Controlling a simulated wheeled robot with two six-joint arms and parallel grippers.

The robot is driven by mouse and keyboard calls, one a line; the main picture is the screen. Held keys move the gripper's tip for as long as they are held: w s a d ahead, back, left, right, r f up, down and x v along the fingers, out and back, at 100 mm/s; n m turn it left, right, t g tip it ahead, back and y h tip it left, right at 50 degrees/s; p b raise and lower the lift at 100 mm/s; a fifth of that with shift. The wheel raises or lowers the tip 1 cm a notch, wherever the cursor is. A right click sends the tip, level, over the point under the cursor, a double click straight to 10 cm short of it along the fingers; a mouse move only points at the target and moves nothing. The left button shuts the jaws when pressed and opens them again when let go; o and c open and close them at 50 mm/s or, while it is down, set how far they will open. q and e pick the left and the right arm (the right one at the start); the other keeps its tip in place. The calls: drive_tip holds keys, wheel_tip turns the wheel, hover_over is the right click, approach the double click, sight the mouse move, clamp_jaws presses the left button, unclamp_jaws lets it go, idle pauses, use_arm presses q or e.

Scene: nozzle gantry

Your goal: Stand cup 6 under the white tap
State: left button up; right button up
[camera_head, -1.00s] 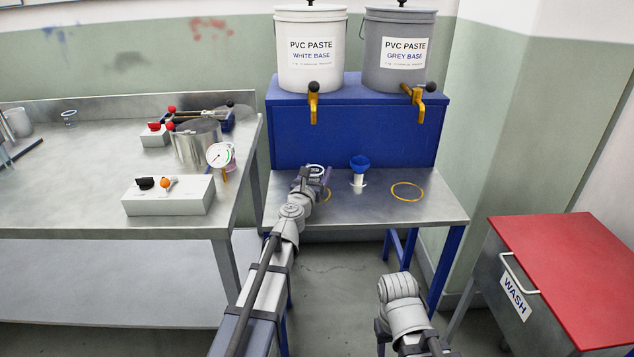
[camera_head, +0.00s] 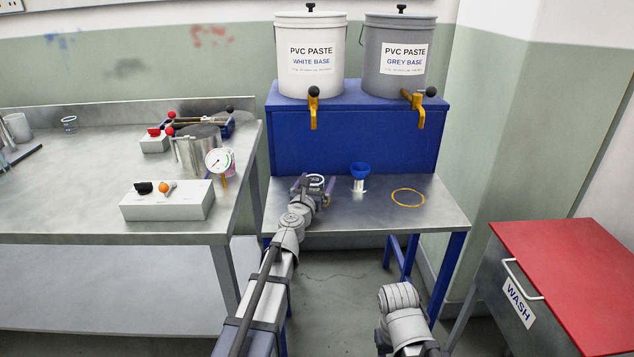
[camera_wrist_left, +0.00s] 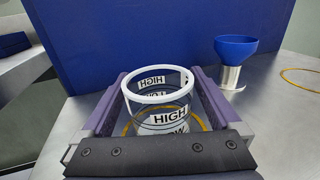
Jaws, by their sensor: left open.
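A clear cup (camera_wrist_left: 160,112) with a white rim and HIGH and LOW labels stands upright inside a yellow ring on the steel bench. No cup number is readable. In the head view the cup (camera_head: 316,181) is partly hidden by my left gripper (camera_head: 314,188). In the left wrist view my left gripper (camera_wrist_left: 160,90) is open, one finger on each side of the cup; I cannot tell whether they touch it. The white bucket's yellow tap (camera_head: 313,112) is above the cup. My right arm shows low in the head view; its gripper is not in view.
A blue funnel on a metal stand (camera_head: 360,176) is right of the cup, and an empty yellow ring (camera_head: 408,198) lies further right. The grey bucket's tap (camera_head: 417,105) is above that side. A blue box (camera_head: 355,138) closes off the back. A red-topped wash bin (camera_head: 565,275) stands right.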

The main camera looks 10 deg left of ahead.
use_arm(q)
drive_tip(key=shift+r, duration=0.1)
drive_tip(key=shift+r, duration=0.15)
drive_tip(key=s, duration=1.2)
drive_tip(key=shift+a, duration=0.2)
